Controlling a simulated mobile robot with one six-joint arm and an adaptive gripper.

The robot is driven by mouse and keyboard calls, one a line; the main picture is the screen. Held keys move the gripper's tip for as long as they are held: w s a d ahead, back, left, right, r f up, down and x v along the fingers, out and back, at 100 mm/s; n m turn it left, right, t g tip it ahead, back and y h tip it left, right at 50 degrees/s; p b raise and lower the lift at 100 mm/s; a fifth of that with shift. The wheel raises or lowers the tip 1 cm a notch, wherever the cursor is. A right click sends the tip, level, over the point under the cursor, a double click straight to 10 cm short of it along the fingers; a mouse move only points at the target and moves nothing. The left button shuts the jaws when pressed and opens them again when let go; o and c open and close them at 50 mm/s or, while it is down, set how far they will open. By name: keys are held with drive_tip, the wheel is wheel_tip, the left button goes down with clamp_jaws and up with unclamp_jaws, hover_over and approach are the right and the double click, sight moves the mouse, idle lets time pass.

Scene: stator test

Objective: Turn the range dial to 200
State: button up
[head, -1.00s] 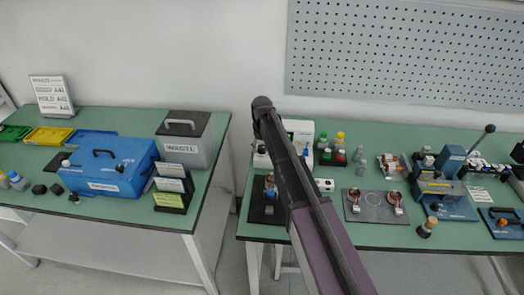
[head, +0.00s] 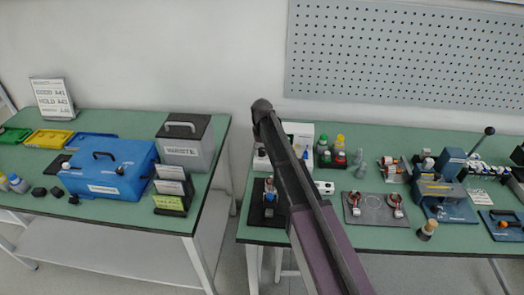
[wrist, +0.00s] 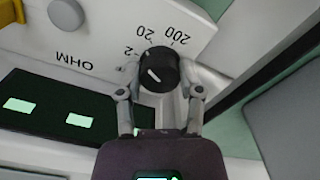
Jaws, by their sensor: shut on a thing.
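The range dial (wrist: 158,70) is a round black knob with a white pointer mark, on a white tester panel (wrist: 90,38). Its printed marks 2, 20 and 200 (wrist: 178,36) run along the knob's upper side in the wrist view. My gripper (wrist: 160,76) is shut on the dial, one finger on each side. In the head view the white tester (head: 300,128) stands at the back of the right bench, partly behind my arm; the dial and gripper are hidden there.
A grey button (wrist: 67,13) and a dark display with pale green patches (wrist: 78,120) are on the tester near the dial. Small bottles (head: 340,142) stand right of the tester. A dark tray (head: 258,212) lies in front.

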sight(262, 149)
drive_tip(key=m, duration=0.5)
drive_tip(key=shift+s+m, duration=0.1)
drive_tip(key=shift+m, duration=0.3)
drive_tip(key=m, duration=0.6)
drive_tip(key=shift+d, duration=0.1)
drive_tip(key=o, duration=0.8)
drive_tip(key=shift+f, duration=0.1)
drive_tip(key=shift+o, duration=0.2)
wheel_tip(262, 149, up, 6)
drive_tip(key=p, duration=0.6)
